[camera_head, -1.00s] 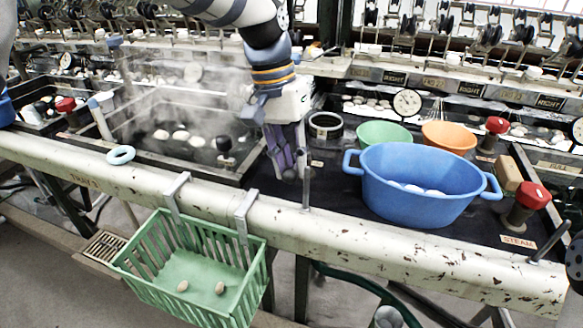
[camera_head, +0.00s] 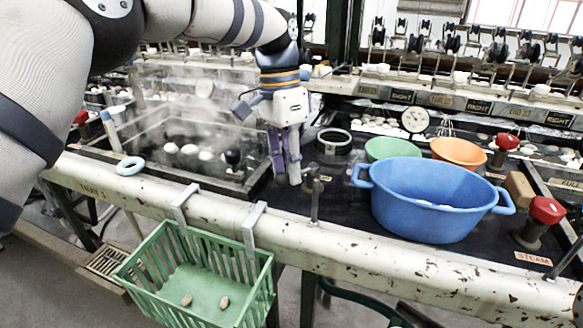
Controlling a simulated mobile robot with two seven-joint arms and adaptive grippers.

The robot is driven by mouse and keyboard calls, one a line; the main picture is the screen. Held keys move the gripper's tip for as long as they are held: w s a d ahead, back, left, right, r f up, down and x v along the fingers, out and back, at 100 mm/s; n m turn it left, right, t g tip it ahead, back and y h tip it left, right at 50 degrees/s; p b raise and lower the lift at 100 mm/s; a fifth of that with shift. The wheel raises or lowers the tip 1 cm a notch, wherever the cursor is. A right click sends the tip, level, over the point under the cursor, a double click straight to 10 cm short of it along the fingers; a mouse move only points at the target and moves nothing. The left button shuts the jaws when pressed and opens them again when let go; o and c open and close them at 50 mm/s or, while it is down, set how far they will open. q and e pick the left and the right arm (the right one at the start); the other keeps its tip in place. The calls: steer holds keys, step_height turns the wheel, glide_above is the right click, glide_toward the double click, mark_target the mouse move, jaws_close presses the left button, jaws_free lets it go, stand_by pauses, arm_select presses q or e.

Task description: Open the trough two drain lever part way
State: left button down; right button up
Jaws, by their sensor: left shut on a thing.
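My left gripper (camera_head: 285,165) reaches down at the middle, just behind the front rail. Its purple fingers are close together, with a pale piece low between or behind them. An upright dark metal lever (camera_head: 314,200) stands at the rail right beside the fingertips; I take it for the trough two drain lever. The steaming trough (camera_head: 240,186) with white cocoons lies left of the gripper. My right gripper is not in view.
A blue tub (camera_head: 430,210) stands right of the lever, before green (camera_head: 392,149) and orange (camera_head: 458,152) bowls. A red-knobbed steam valve (camera_head: 546,210) is farther right. A green basket (camera_head: 195,285) hangs from the rail (camera_head: 370,255).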

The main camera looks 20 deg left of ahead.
arm_select(q)
steer(key=shift+w+r, duration=0.1)
steer(key=shift+r, duration=0.05)
steer(key=c, duration=1.4)
jaws_free()
steer(key=shift+a, duration=0.1)
steer(key=shift+o, duration=0.2)
step_height(320, 180, up, 7)
steer(key=a, duration=0.1)
steer(key=shift+w, duration=0.4)
steer(key=shift+r, duration=0.1)
